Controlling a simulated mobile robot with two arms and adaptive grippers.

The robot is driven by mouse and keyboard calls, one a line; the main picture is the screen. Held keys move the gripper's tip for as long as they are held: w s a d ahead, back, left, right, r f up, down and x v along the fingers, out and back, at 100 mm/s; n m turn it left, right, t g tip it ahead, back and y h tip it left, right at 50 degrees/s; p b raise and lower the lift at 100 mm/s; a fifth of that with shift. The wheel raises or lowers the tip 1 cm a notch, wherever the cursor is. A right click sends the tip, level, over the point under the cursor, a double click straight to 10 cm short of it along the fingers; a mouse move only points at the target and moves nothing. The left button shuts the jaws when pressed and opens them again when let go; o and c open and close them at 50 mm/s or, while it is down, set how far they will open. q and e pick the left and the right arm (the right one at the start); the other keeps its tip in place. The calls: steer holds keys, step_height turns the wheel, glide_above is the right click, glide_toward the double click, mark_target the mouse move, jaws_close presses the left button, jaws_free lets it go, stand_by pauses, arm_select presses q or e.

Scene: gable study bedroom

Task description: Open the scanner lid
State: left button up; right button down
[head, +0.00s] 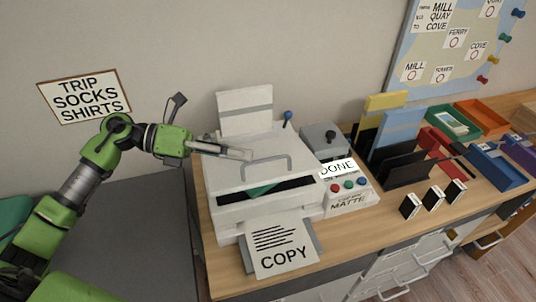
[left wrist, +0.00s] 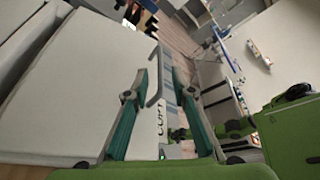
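The white scanner (head: 225,205) stands on the wooden desk with its lid (head: 230,165) down. A grey bar handle (head: 268,166) is on the lid's front part; it also shows in the left wrist view (left wrist: 154,76). My left gripper (head: 248,153) is over the lid, close behind the handle. Its two fingers are apart, and in the left wrist view the handle shows near and between the fingertips (left wrist: 160,68). Contact with the handle cannot be told. My right arm seems to show small in the left wrist view, its dark gripper (left wrist: 180,133) too small to judge.
A COPY sheet (head: 282,252) lies on the front tray. A button box (head: 348,190) with a DONE card (head: 338,168) and a grey box (head: 324,140) stand right of the scanner. Dark file holders (head: 405,170) stand further right. A blue-topped pin (head: 287,118) is behind the lid.

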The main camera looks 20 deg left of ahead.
mark_target(268, 159)
arm_select(q)
steer(key=p+x, duration=0.1)
steer(key=x, duration=0.6)
steer(key=shift+a, duration=0.1)
steer(key=shift+r, duration=0.1)
jaws_close()
